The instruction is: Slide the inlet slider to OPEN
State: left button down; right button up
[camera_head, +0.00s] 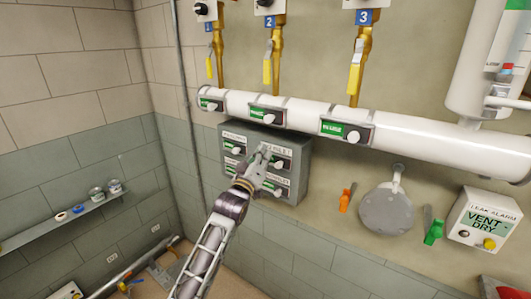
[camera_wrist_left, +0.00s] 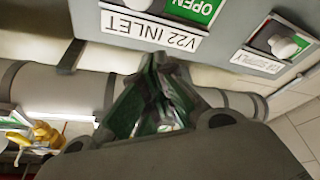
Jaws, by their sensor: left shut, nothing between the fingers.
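The grey control box (camera_head: 304,160) hangs on the wall below the white pipe and carries several sliders. The inlet slider's label, V22 INLET, (camera_wrist_left: 150,27) shows in the wrist view. Its white knob (camera_wrist_left: 137,4) is cut by the top edge, beside the uncovered green OPEN field (camera_wrist_left: 196,8). My left gripper (camera_head: 263,157) is in front of the box, near the upper right slider, and hides part of the box face. Its fingers (camera_wrist_left: 160,65) are shut and empty, apart from the knob in the wrist view. My right gripper is not in view.
The white pipe (camera_head: 410,134) runs just above the box, with yellow-handled valves over it. To the right are a round grey plate (camera_head: 387,209) and a leak alarm box (camera_head: 484,218). A shelf (camera_head: 60,218) is on the left wall. A second slider knob (camera_wrist_left: 285,45) is close by.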

pick_arm(q)
jog(key=b+v, duration=0.1)
jog(key=v, duration=0.7)
jog(key=shift+b, duration=0.4)
jog(key=shift+s+m, duration=0.1)
jog(key=shift+m, duration=0.4)
